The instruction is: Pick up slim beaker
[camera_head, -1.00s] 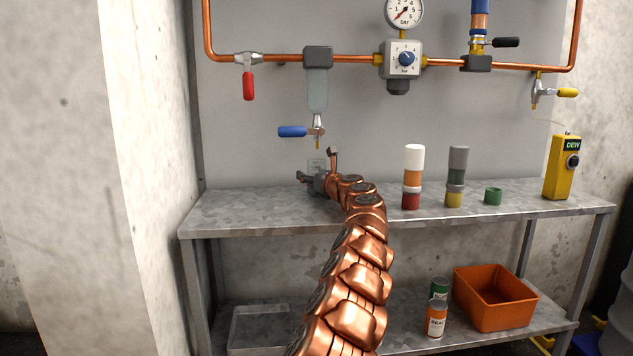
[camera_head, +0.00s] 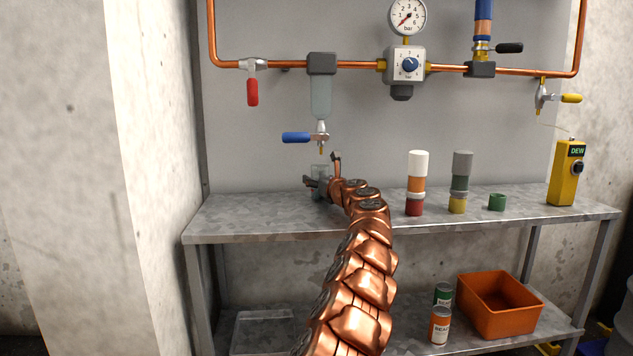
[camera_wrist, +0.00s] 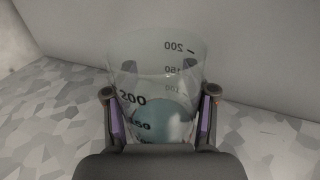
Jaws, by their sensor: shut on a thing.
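The slim beaker (camera_wrist: 160,70) is clear glass with dark graduation marks, seen from close up in the wrist view. It stands between the two fingers of my gripper (camera_wrist: 158,118), which press on its left and right sides. A bluish patch shows low inside or through the glass. In the head view the beaker (camera_head: 320,171) is small and partly hidden behind my gripper (camera_head: 322,186), at the back left of the upper shelf, below the blue-handled valve. I cannot tell whether its base touches the shelf.
The blue-handled valve (camera_head: 305,137) hangs just above the beaker. To the right on the metal shelf (camera_head: 250,217) stand a white-topped stack (camera_head: 417,165), a grey-topped stack (camera_head: 461,165), a green ring (camera_head: 497,202) and a yellow device (camera_head: 566,175). The shelf's left part is clear.

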